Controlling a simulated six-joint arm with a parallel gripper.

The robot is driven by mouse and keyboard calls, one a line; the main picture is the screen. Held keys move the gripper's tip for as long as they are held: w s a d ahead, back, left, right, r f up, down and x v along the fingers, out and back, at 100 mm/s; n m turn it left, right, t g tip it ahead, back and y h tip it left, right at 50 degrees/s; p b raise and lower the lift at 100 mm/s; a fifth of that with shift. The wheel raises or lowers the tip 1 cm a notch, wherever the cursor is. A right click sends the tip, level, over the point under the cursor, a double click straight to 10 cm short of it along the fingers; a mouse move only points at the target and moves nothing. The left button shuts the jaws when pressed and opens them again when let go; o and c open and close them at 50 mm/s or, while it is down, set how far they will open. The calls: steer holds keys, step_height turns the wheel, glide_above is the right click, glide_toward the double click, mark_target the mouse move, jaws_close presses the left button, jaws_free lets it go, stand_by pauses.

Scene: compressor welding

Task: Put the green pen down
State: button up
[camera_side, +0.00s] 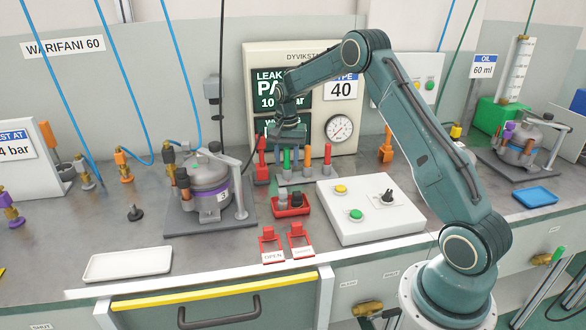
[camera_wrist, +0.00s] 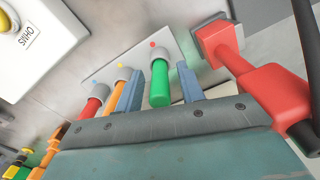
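The green pen (camera_wrist: 160,85) stands upright in a grey cup of the pen rack (camera_wrist: 178,45). In the side view the green pen (camera_side: 286,161) is at the left end of the rack (camera_side: 318,180). My gripper (camera_wrist: 158,76) is over the pen with one blue finger on each side of it. A gap shows between the pen and each finger, so the gripper looks open. In the side view my gripper (camera_side: 290,150) points down at the rack, its fingers partly hidden among the pens.
Orange (camera_wrist: 127,92) and red (camera_wrist: 96,103) pens stand beside the green one. A red tool (camera_wrist: 265,85) stands close on the other side. A red tray (camera_side: 292,212) and a white button box (camera_side: 370,220) lie in front. A white tray (camera_side: 128,263) is at front left.

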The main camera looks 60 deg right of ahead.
step_height(320, 180, up, 14)
steer(key=shift+s+a, duration=0.15)
stand_by(0.7)
steer(key=shift+a, duration=0.1)
stand_by(0.4)
